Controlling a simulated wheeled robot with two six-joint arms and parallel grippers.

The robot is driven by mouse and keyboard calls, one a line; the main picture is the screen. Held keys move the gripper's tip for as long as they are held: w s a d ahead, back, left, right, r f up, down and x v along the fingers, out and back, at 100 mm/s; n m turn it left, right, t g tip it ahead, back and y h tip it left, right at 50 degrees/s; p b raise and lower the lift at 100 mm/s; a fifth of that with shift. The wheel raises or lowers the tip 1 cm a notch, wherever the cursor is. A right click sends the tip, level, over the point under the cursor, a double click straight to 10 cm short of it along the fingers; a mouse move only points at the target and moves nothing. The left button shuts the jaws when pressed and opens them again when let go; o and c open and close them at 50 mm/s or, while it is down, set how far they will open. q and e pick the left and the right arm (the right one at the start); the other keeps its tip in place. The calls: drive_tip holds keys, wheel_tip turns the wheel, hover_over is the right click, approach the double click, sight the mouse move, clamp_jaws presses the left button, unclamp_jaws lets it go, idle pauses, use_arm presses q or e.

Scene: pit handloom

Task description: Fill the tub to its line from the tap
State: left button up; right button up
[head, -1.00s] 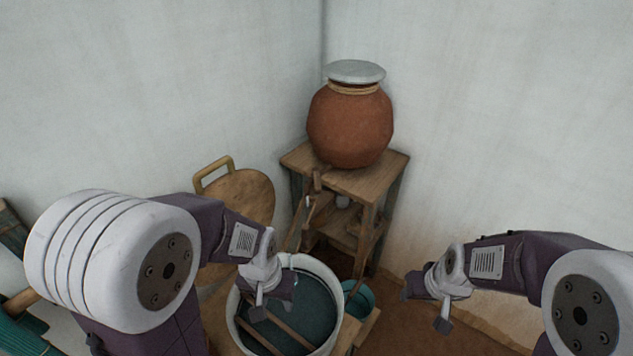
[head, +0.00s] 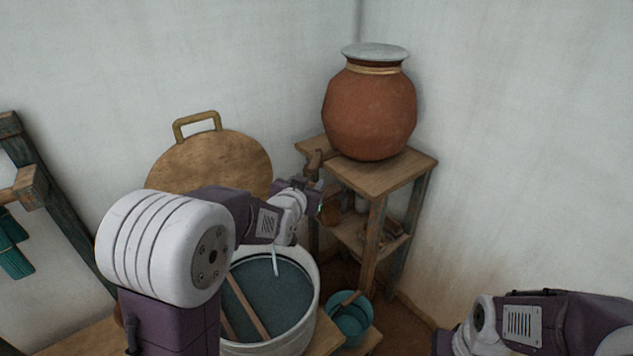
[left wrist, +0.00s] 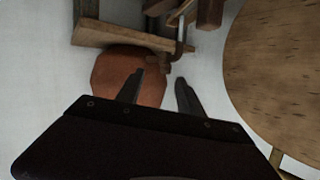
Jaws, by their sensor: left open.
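The white tub (head: 312,300) stands below the pot stand, with dark blue-green liquid and two wooden sticks in it. A thin pale streak (head: 275,262) shows at its far inner side; I cannot tell whether it is a mark or water. My left gripper (head: 316,200) is open and empty, just below the tap. In the left wrist view its fingers (left wrist: 160,86) are apart, with the clay pot (left wrist: 112,72) behind them. My right gripper (head: 441,341) is partly cut off at the bottom edge.
The lidded clay pot (head: 370,112) stands on a wooden stand (head: 392,178) in the corner. A round wooden board (head: 225,160) with a handle leans on the left wall. A small teal bowl (head: 350,325) sits right of the tub. A wooden frame (head: 60,200) is at left.

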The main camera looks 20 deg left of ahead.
sight(315, 162)
use_arm(q)
drive_tip(key=w+t+b, duration=0.1)
drive_tip(key=b, duration=0.1)
drive_tip(key=w+f+t+b, duration=0.1)
drive_tip(key=w+b, duration=0.1)
drive_tip(key=w+a+f+t+b, duration=0.1)
drive_tip(key=b, duration=0.2)
drive_tip(key=shift+w+t+y, duration=0.3)
drive_tip(key=shift+y, duration=0.1)
drive_tip(key=shift+w+a, duration=0.1)
drive_tip(key=shift+w, duration=0.2)
drive_tip(key=w, duration=0.8)
drive_tip(key=shift+w+a+f, duration=0.1)
drive_tip(key=shift+w+a, duration=0.05)
drive_tip(key=shift+a, duration=0.05)
use_arm(e)
wheel_tip(315, 162, down, 9)
drive_tip(key=shift+a, duration=0.15)
use_arm(q)
clamp_jaws()
